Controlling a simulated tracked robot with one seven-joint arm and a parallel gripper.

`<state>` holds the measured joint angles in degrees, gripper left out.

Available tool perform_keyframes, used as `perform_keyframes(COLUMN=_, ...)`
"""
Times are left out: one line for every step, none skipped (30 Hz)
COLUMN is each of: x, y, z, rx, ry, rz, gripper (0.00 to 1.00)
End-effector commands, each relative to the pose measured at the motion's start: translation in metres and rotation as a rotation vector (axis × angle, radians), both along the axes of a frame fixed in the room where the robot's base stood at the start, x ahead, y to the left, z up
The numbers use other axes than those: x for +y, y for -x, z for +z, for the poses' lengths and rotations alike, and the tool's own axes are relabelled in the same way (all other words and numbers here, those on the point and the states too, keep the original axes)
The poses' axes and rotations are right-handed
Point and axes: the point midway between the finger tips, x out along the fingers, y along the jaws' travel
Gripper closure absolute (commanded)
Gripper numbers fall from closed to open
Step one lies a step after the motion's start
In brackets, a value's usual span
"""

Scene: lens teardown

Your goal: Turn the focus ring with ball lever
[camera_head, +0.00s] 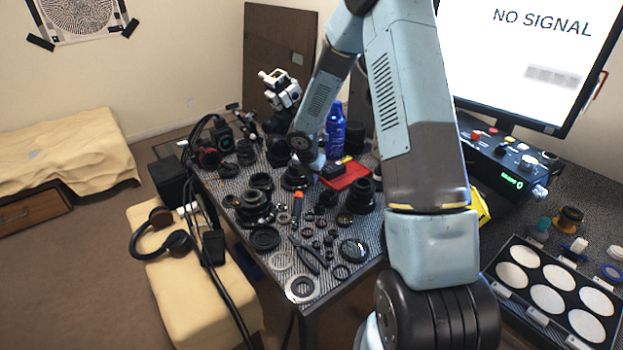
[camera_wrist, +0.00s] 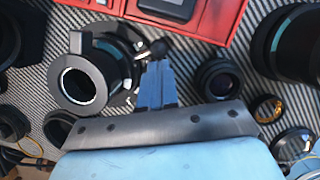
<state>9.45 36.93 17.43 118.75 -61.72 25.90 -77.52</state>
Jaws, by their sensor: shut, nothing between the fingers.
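The focus ring with ball lever (camera_wrist: 96,74) lies left of my fingers in the wrist view, a black lens part with a bright round opening. Its small dark ball (camera_wrist: 160,47) sits at the end of a short lever on the ring's right side. My gripper (camera_wrist: 157,66) is shut, with blue-grey fingers pointing at the ball. The fingertips are very close to it; I cannot tell whether they touch. In the head view the lens part (camera_head: 296,181) is below the end of my arm, which partly hides it.
A red tray (camera_wrist: 190,14) with a dark item lies beyond the ring. Lens barrels stand left and right, including a large one (camera_wrist: 292,45). A small lens (camera_wrist: 219,78) is right of my fingers. A blue bottle (camera_head: 335,131) stands behind. Loose rings crowd the table's front.

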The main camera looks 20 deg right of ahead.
Motion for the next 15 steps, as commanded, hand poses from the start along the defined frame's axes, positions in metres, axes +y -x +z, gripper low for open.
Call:
perform_keyframes(x=-0.0002, y=-0.0001, z=-0.0001, rx=0.000, ry=0.000, rz=0.000, gripper=1.00)
perform_keyframes(x=-0.0003, y=-0.0002, z=-0.0002, rx=0.000, ry=0.000, rz=0.000, gripper=1.00)
perform_keyframes(x=-0.0002, y=-0.0001, z=-0.0001, rx=0.000, ry=0.000, rz=0.000, gripper=1.00)
perform_keyframes(x=-0.0004, y=-0.0001, z=-0.0001, rx=0.000, ry=0.000, rz=0.000, gripper=1.00)
perform_keyframes(x=-0.0004, y=-0.0001, z=-0.0002, rx=0.000, ry=0.000, rz=0.000, gripper=1.00)
perform_keyframes(x=-0.0004, y=-0.0001, z=-0.0001, rx=0.000, ry=0.000, rz=0.000, gripper=1.00)
perform_keyframes(x=-0.0005, y=-0.0001, z=-0.0001, rx=0.000, ry=0.000, rz=0.000, gripper=1.00)
perform_keyframes(x=-0.0005, y=-0.0001, z=-0.0002, rx=0.000, ry=0.000, rz=0.000, gripper=1.00)
perform_keyframes(x=-0.0009, y=-0.0002, z=-0.0002, rx=0.000, ry=0.000, rz=0.003, gripper=1.00)
perform_keyframes(x=-0.0015, y=-0.0005, z=-0.0002, rx=0.001, ry=-0.001, rz=0.010, gripper=1.00)
perform_keyframes(x=-0.0023, y=-0.0011, z=-0.0001, rx=0.001, ry=-0.001, rz=0.020, gripper=1.00)
perform_keyframes(x=-0.0035, y=-0.0020, z=-0.0002, rx=0.001, ry=-0.001, rz=0.040, gripper=1.00)
perform_keyframes(x=-0.0045, y=-0.0027, z=-0.0002, rx=0.000, ry=-0.002, rz=0.056, gripper=1.00)
perform_keyframes(x=-0.0057, y=-0.0036, z=-0.0002, rx=0.000, ry=-0.002, rz=0.074, gripper=1.00)
perform_keyframes(x=-0.0075, y=-0.0047, z=-0.0002, rx=0.000, ry=-0.001, rz=0.093, gripper=1.00)
